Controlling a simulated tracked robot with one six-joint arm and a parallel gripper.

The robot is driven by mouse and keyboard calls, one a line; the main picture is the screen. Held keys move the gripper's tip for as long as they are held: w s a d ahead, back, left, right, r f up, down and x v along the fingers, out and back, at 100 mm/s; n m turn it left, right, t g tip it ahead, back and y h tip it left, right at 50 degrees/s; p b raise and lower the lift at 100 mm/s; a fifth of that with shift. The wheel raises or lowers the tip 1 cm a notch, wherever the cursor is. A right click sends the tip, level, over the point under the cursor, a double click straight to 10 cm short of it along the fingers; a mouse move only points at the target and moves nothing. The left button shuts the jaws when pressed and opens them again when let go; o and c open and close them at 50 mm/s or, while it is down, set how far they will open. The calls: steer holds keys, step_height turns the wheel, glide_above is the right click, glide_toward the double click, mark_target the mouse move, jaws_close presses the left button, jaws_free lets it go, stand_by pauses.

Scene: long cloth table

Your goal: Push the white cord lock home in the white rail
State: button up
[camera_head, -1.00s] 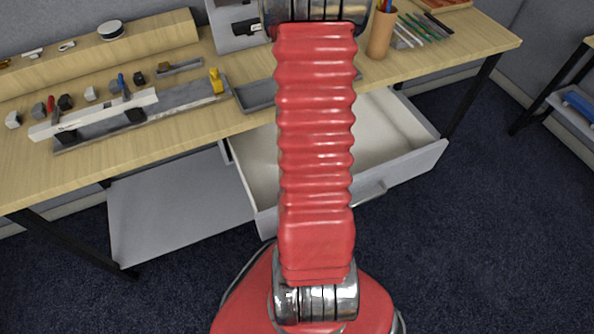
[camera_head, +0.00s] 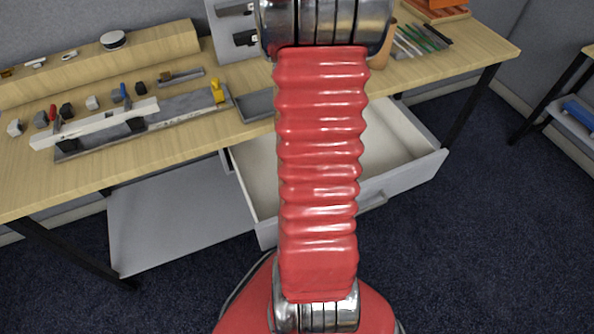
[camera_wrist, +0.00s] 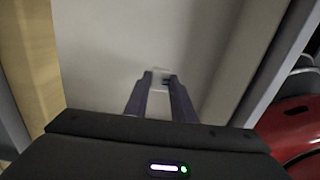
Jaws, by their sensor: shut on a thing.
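In the wrist view my gripper (camera_wrist: 160,78) is shut on a small pale piece, which I take to be the white cord lock (camera_wrist: 160,73); it is blurred and only its tip shows between the fingertips. A broad pale surface lies behind it. The gripper is out of sight in the head view, where only my red arm shows. The white rail (camera_head: 97,123) is a long bar at the left of the table, held in a grey fixture (camera_head: 180,108) with dark blocks. I cannot make out its socket.
Several small white, grey and black pieces (camera_head: 67,110) stand in a row behind the rail. A yellow clamp (camera_head: 218,92) is at the fixture's right end. A white drawer (camera_head: 400,150) stands open under the table. A wooden ledge (camera_head: 150,45) runs along the back.

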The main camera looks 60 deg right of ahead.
steer(key=shift+r, duration=2.3)
